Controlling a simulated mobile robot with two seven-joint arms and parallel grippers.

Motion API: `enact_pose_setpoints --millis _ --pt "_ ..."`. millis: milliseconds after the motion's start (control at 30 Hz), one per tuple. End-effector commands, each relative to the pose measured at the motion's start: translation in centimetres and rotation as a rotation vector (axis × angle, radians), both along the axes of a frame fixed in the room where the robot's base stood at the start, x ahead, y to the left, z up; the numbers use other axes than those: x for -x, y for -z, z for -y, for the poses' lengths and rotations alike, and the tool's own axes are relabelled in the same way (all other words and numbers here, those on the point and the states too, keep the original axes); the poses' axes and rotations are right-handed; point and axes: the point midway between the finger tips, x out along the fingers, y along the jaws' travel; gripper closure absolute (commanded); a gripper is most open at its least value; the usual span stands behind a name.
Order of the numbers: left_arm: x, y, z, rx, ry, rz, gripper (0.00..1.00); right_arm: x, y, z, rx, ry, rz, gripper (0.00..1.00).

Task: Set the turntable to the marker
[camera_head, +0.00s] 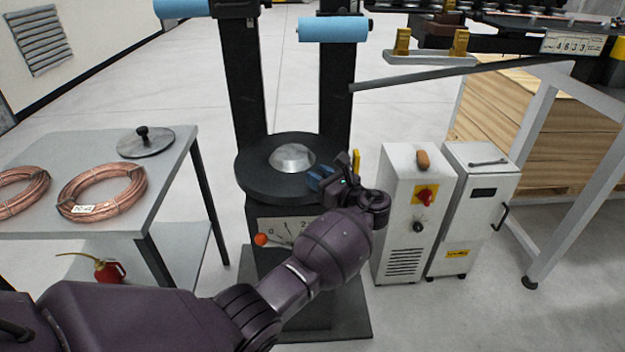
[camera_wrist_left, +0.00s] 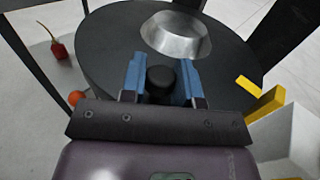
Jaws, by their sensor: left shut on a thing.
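The turntable (camera_head: 255,178) is a dark round disc with a silver cone hub (camera_head: 291,157) at its middle, on a black stand. It also fills the upper part of the left wrist view (camera_wrist_left: 105,60). My left gripper (camera_head: 322,180) is at the disc's near right edge. In the left wrist view its blue fingers (camera_wrist_left: 161,84) are shut on a black knob (camera_wrist_left: 160,77) near the rim. A yellow marker (camera_head: 356,163) stands just right of the disc, apart from the gripper; it also shows in the wrist view (camera_wrist_left: 264,103). My right gripper is not in view.
A white scale plate (camera_head: 285,226) with an orange ball (camera_head: 261,240) is on the stand's front. Grey cabinets (camera_head: 404,230) stand to the right. A table (camera_head: 110,220) with copper coils (camera_head: 101,193) and a lidded disc (camera_head: 146,142) is at left.

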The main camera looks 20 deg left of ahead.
Motion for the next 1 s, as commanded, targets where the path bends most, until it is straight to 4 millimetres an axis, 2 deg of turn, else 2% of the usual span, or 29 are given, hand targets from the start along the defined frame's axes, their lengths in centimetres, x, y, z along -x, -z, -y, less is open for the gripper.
enact_pose_setpoints --millis 733,767,900,1000 --pt "-0.72 0.23 0.32 0.003 -0.065 -0.004 1.00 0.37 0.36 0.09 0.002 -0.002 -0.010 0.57" --pt "-0.72 0.22 0.32 0.002 -0.065 -0.004 0.66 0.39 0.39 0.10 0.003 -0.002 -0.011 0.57" --pt "-0.74 0.17 0.34 0.002 -0.064 -0.003 0.46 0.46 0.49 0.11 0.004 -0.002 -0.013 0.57" --pt "-0.74 0.13 0.38 0.001 -0.063 -0.002 0.46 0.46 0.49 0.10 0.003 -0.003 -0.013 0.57"
